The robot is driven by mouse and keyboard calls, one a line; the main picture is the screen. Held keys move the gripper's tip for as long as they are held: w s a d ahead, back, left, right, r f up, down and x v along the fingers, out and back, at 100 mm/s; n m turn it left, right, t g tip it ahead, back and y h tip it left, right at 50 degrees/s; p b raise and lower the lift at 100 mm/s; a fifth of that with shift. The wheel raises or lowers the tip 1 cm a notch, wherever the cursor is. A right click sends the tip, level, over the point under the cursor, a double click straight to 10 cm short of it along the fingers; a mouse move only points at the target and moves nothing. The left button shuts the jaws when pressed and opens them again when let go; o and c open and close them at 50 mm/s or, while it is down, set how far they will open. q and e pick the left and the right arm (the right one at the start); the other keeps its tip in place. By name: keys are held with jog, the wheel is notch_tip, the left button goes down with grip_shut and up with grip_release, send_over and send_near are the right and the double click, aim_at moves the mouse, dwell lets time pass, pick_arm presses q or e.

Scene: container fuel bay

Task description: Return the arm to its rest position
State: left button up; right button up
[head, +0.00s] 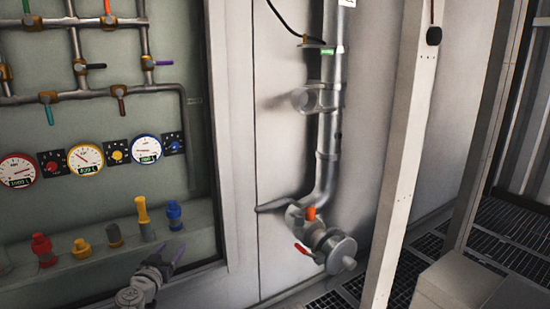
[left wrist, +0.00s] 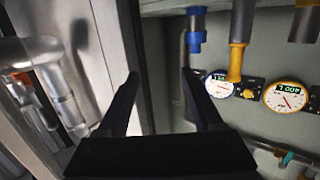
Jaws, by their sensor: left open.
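My left gripper (head: 172,262) shows low in the head view, in front of the ledge and to the right of the gauge panel's middle. Its two dark fingers also show in the left wrist view (left wrist: 160,85). They are spread apart with nothing between them. In the head view a blue fitting (head: 174,214) stands on the ledge just above the gripper, with a tall yellow fitting (head: 144,217) beside it. My right gripper is in neither view.
Gauges, including a blue-rimmed one (head: 146,149), and pipes with coloured valve levers cover the panel. A thick metal pipe (head: 328,130) with a red-handled valve stands to the right. A white post (head: 403,150) rises further right, near floor grating (head: 512,225).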

pick_arm(q)
jog(key=s+d+f+m+g+h+p, duration=0.1)
jog(key=s+d+f+m+g+h, duration=0.15)
jog(key=d, duration=0.45)
jog(key=s+d+f+m+g+h+p, duration=0.1)
jog(key=s+d+f+g+p, duration=0.15)
jog(key=d, duration=0.55)
jog(key=s+d+f+m+g+h, duration=0.1)
jog(key=s+d+f+g+h, duration=0.1)
jog(key=d+g, duration=0.35)
jog(key=s+d+f+g+y+p, duration=0.2)
jog(key=s+g+y, duration=0.15)
jog(key=s, duration=0.55)
jog(key=s+d+f+g+y+p, duration=0.2)
jog(key=s+g+y+p, duration=0.15)
jog(key=s, duration=0.45)
notch_tip(320, 180, up, 38)
jog(key=n+p, duration=0.1)
jog(key=p, duration=3.6)
jog(key=shift+s+f+y, duration=0.15)
jog(key=shift+s+y, duration=0.3)
jog(key=shift+a+n+t, duration=0.15)
jog(key=shift+n+t, duration=0.1)
